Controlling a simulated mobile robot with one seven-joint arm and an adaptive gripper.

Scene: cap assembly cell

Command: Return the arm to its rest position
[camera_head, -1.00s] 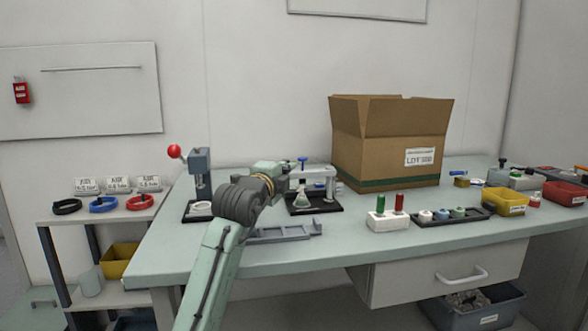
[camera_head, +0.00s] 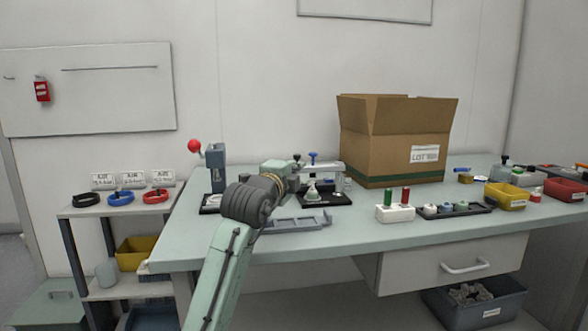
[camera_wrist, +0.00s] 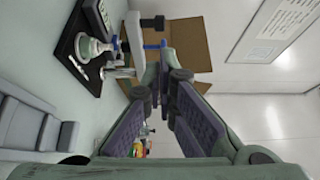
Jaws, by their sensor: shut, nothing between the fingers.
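My arm rises from the bottom of the head view and bends over the front left of the green bench (camera_head: 345,240). My gripper (camera_head: 292,168) is at its far end, small and partly hidden by my wrist, in front of a fixture with a blue knob (camera_head: 330,180). In the wrist view my gripper's fingers (camera_wrist: 162,88) are close together with nothing seen between them. The black base tray with a conical white part (camera_wrist: 93,46) lies to the left there, apart from the fingers.
A lever press with a red ball (camera_head: 216,168) stands left of my gripper. A grey tray (camera_head: 298,224) lies below it. An open cardboard box (camera_head: 392,150) stands behind right. A white block with green and red pegs (camera_head: 395,213) and yellow bin (camera_head: 507,196) are farther right.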

